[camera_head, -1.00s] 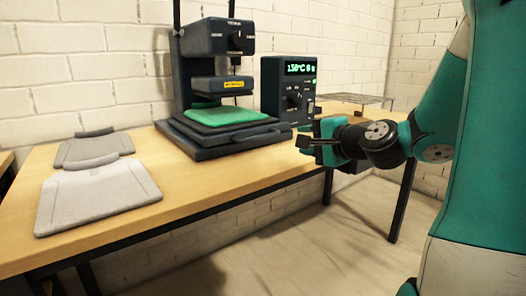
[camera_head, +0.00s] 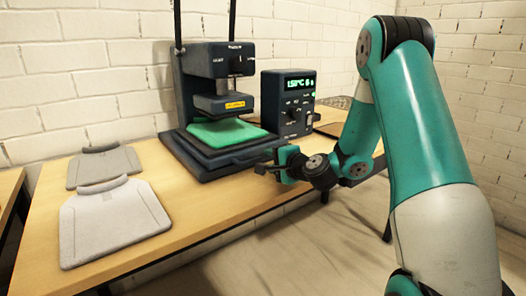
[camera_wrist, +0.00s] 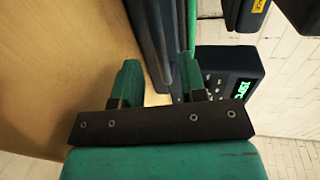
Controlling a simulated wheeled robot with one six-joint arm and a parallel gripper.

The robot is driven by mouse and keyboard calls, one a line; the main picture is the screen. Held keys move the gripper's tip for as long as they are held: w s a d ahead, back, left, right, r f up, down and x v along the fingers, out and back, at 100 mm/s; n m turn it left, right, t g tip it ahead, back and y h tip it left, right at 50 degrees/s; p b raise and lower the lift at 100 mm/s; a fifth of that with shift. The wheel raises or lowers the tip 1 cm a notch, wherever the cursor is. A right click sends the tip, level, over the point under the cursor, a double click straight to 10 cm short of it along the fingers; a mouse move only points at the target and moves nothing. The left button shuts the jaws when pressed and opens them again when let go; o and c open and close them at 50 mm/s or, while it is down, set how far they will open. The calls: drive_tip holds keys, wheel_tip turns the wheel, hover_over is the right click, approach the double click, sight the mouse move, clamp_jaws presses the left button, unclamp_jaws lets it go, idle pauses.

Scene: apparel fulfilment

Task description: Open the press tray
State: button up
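The heat press (camera_head: 218,88) stands on the wooden table in the head view. Its dark press tray (camera_head: 225,158) is at the base, with a green cloth (camera_head: 225,132) lying on top under the raised upper plate. My gripper (camera_head: 266,165) is just right of the tray's front right corner. In the wrist view, its two green fingers (camera_wrist: 158,80) are apart, with the dark tray edge (camera_wrist: 150,40) beyond and partly between them. I see nothing held; contact with the tray cannot be told. A tray handle is not clearly visible.
A control box (camera_head: 288,103) with a green display stands right of the press. Two grey shirt-shaped boards (camera_head: 110,220) lie on the table (camera_head: 190,205) to the left. The table front is clear. A brick wall stands behind.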

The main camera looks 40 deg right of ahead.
sight(264, 158)
drive_tip(key=shift+p+x, duration=0.35)
drive_tip(key=shift+x, duration=2)
drive_tip(key=shift+c, duration=0.3)
clamp_jaws()
